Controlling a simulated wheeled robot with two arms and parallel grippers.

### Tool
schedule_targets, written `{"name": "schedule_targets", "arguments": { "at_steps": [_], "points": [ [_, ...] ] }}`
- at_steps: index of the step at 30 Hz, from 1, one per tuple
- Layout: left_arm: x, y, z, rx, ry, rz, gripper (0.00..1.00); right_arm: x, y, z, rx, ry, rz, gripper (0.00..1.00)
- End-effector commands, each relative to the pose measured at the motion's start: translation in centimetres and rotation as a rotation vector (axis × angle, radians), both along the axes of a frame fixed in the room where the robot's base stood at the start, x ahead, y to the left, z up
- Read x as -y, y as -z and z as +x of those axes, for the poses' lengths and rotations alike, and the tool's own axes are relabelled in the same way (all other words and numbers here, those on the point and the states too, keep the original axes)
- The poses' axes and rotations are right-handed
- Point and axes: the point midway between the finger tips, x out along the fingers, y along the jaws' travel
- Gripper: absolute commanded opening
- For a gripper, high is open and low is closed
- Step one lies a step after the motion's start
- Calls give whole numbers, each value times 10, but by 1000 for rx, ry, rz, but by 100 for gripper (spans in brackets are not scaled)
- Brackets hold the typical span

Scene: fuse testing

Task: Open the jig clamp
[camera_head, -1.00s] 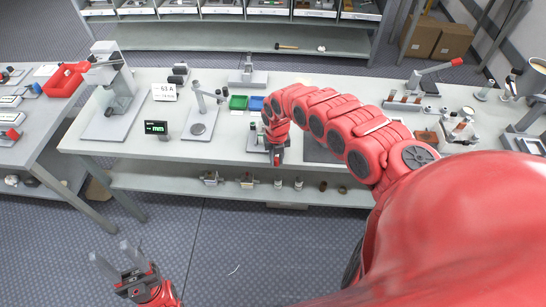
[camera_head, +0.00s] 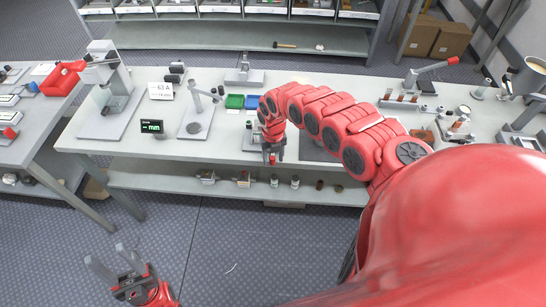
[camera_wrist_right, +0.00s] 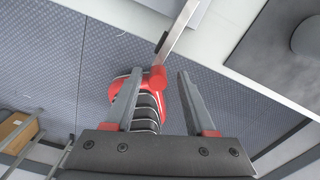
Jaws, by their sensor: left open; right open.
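In the right wrist view, a flat metal lever (camera_wrist_right: 178,38) of the jig clamp comes in from the top and ends in a red knob (camera_wrist_right: 157,78). The knob sits between the two fingertips of my right gripper (camera_wrist_right: 158,88), with a gap to the finger on the right. That gripper is open. The jig body is mostly hidden by my right arm and gripper. My left gripper (camera_head: 108,255) is open and empty, away from the table, over the floor.
A lower shelf (camera_head: 225,184) with small parts runs beneath the tabletop.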

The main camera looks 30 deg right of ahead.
Motion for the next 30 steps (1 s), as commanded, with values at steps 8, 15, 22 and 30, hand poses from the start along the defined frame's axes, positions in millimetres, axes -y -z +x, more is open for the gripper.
{"name": "schedule_targets", "arguments": {
  "at_steps": [8, 15, 22, 30],
  "points": [
    [0, 2, 0, 0, 0, 0, 50, 0, -8, 1, 4, 0, 0, 55],
    [0, 9, 0, 0, 0, 0, 50, 3, -49, 3, 11, 3, -3, 55],
    [0, -22, 0, 0, 0, 0, 50, 2, -102, 0, -1, -1, -7, 55],
    [0, -62, 0, 0, 0, 0, 50, 2, -159, 0, 1, 1, -4, 55]
  ]
}}
